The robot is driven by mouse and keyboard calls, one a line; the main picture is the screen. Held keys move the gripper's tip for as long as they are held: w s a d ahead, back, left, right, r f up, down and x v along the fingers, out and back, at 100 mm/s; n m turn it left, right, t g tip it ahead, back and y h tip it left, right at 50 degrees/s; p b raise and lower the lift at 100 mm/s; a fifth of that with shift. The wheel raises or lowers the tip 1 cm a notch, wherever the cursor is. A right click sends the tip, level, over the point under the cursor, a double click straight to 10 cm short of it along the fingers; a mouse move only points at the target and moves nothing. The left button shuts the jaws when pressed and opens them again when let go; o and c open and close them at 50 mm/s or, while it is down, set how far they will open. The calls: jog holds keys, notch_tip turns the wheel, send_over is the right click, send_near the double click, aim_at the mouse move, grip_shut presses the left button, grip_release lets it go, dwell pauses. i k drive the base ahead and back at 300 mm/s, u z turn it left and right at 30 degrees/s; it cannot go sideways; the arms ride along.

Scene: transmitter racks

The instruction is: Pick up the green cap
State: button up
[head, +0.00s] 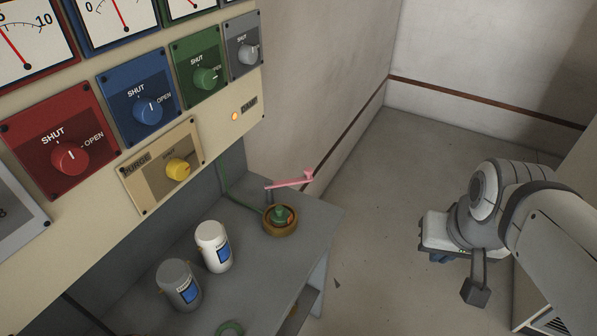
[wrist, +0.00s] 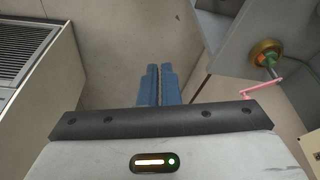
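A green cap (head: 281,214) sits in a round brass fitting (head: 281,229) near the far right corner of the grey shelf. In the wrist view the brass fitting (wrist: 265,53) shows at the upper right, with green on it. My gripper (wrist: 160,72) has its blue fingers side by side, shut with nothing visible between them. In the head view my gripper is mostly hidden by my arm at the right, well away from the cap, over the floor.
A pink lever (head: 290,184) stands beside the cap. A white canister (head: 214,246) and a grey canister (head: 178,284) stand on the shelf (head: 253,259). A green ring (head: 230,328) is partly cut off below. The knob panel (head: 112,176) overhangs.

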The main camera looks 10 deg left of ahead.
aim_at(279, 215)
jog(key=z, duration=1.85)
jog(key=i, duration=1.35)
jog(key=u, duration=1)
jog(key=k, duration=0.1)
jog(key=u, duration=2.7)
jog(key=i, duration=0.95)
